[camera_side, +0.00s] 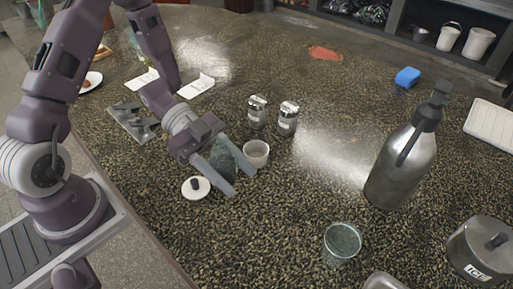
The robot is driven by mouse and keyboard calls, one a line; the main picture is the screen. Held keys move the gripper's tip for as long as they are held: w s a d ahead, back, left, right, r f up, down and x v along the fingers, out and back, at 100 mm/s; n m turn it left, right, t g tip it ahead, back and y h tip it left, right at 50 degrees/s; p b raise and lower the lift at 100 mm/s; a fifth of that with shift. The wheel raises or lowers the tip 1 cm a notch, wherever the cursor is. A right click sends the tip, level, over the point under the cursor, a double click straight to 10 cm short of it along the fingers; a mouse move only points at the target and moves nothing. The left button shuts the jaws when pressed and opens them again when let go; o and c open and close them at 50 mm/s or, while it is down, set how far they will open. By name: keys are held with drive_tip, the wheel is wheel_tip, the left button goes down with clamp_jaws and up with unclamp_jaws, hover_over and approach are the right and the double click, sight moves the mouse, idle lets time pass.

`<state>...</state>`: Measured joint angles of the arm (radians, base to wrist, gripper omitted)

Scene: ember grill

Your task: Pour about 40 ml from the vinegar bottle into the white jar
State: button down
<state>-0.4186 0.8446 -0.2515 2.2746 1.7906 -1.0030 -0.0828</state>
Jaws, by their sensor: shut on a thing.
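My gripper (238,180) is shut on a dark greenish glass bottle (222,154), which I take to be the vinegar bottle. Much of the bottle is hidden by my fingers and hand, so its tilt and its mouth are hard to tell. The small white jar (257,155) stands upright and open on the counter, just right of the bottle and close beside the far fingertip. I cannot tell whether they touch, and I cannot make out any liquid in the jar. A white lid with a dark knob (196,189) lies on the counter left of my fingertips.
Two metal-topped shakers (287,118) stand just behind the jar. A tall steel bottle (402,165) and a glass cup (341,244) stand to the right, with a lidded ice container (484,251) at the corner. A blue sponge (407,77) lies farther back. The centre counter is clear.

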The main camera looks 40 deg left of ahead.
drive_tip(key=shift+f, duration=0.1)
drive_tip(key=shift+w+f+n+g, duration=0.3)
drive_tip(key=shift+f+n+g, duration=0.2)
drive_tip(key=shift+n+g, duration=0.15)
drive_tip(key=shift+w+r+n+g, duration=0.1)
drive_tip(key=shift+w+n+g, duration=0.25)
drive_tip(key=shift+n, duration=0.3)
drive_tip(key=shift+w+r+n+g, duration=0.1)
drive_tip(key=shift+w+n+g, duration=0.1)
drive_tip(key=shift+n+g, duration=0.3)
drive_tip(key=shift+w+r+n+g+h, duration=0.3)
drive_tip(key=shift+w+r+n, duration=0.05)
drive_tip(key=shift+r+n, duration=0.35)
drive_tip(key=n, duration=0.1)
drive_tip(key=n+g, duration=0.1)
drive_tip(key=shift+s+f+n+h, duration=0.25)
drive_tip(key=shift+s+n+h, duration=0.05)
drive_tip(key=shift+s, duration=0.1)
drive_tip(key=shift+s+r+n+g+h, duration=0.15)
drive_tip(key=shift+r+n+g+h, duration=0.2)
drive_tip(key=shift+r+n, duration=0.25)
drive_tip(key=shift+f+n+g, duration=0.25)
drive_tip(key=shift+f+n, duration=0.35)
drive_tip(key=shift+f, duration=0.1)
drive_tip(key=shift+s+f, duration=0.1)
drive_tip(key=shift+f, duration=0.05)
drive_tip(key=shift+w+r+n+g+h, duration=0.35)
drive_tip(key=shift+r+n+h, duration=0.1)
drive_tip(key=shift+n, duration=0.45)
